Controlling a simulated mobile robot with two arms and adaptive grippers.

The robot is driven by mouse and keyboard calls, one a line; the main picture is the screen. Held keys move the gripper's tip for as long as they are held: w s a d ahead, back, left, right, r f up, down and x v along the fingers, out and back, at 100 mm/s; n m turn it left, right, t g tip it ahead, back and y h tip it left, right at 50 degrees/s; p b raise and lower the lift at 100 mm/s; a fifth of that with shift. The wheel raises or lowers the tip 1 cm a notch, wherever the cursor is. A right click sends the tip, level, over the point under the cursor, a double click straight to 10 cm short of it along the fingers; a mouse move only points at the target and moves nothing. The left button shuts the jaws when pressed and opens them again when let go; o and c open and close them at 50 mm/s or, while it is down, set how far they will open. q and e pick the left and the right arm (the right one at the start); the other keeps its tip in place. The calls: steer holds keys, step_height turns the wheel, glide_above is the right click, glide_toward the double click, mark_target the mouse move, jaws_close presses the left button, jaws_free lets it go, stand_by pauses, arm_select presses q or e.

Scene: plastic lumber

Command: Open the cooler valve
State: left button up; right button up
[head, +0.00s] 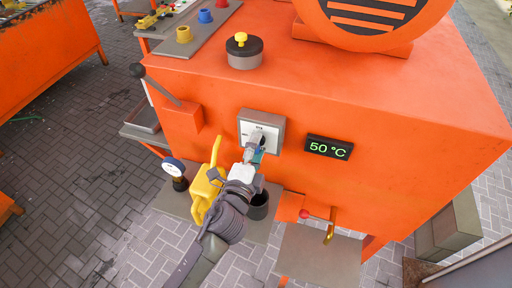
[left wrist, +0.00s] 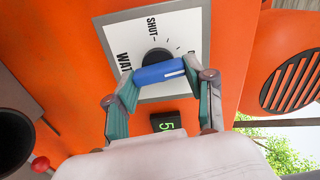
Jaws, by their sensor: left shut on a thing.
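The cooler valve is a knob with a blue handle (left wrist: 160,73) on a dark round hub. It sits on a white plate (left wrist: 187,22) marked "SHUT" and, in part, "WAT", on the orange machine's front. In the head view the plate (head: 246,129) shows, but my gripper mostly hides the knob. My left gripper (head: 259,151) reaches up to the plate from below. In the left wrist view its fingers (left wrist: 162,78) are shut on the blue handle, one at each end. The handle lies nearly level in that picture, slightly tilted. My right gripper is not in view.
A "50 °C" display (head: 329,148) is right of the plate. A black lever (head: 160,88) juts out at the left. A yellow part (head: 206,188) and a gauge (head: 174,167) are by my arm. A red-tipped lever (head: 318,217) is lower right. Paved floor lies left.

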arm_select(q)
steer(key=o, duration=1.2)
steer(key=shift+c, duration=0.2)
steer(key=v, duration=1.2)
